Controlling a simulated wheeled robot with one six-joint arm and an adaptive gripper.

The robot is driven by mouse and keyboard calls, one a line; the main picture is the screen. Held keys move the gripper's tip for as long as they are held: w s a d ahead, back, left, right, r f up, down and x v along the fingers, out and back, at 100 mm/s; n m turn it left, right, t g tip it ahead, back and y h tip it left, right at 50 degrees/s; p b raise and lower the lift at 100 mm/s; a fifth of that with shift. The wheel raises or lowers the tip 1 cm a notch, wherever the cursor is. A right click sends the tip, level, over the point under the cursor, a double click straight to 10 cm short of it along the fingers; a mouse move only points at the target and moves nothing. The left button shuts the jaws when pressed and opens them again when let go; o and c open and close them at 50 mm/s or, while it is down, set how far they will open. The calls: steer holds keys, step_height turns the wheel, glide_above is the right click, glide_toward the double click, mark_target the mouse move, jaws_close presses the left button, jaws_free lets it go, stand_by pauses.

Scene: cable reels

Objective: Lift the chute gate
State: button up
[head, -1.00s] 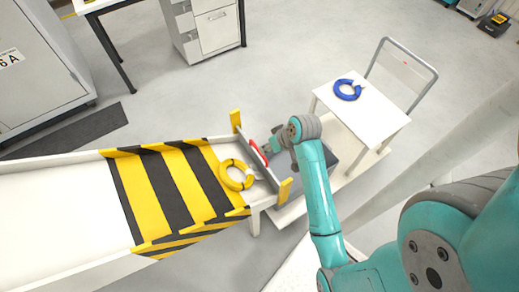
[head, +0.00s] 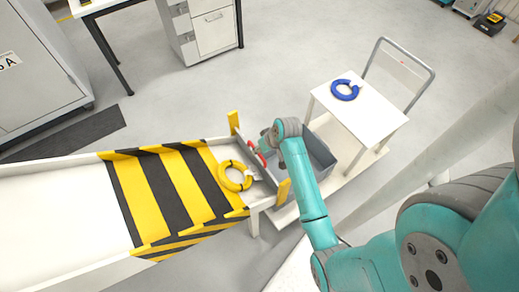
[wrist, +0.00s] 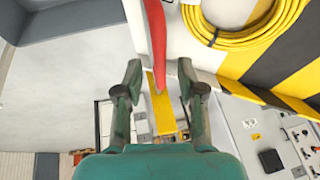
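The chute gate (head: 262,170) is a thin panel standing across the lower end of the chute, between two yellow posts (head: 234,122). Its red handle (head: 257,153) is on the gate and partly hidden by my arm in the head view. The gate appears down.
A yellow cable coil (head: 235,176) lies on the striped chute (head: 120,200) just behind the gate. A grey crate (head: 322,150) is beyond the gate on a low white cart. A blue coil (head: 346,89) lies on a white table (head: 375,115) at right.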

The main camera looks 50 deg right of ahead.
steer(key=shift+w+f, duration=0.15)
steer(key=shift+f, duration=0.2)
jaws_close()
steer(key=shift+r, duration=0.15)
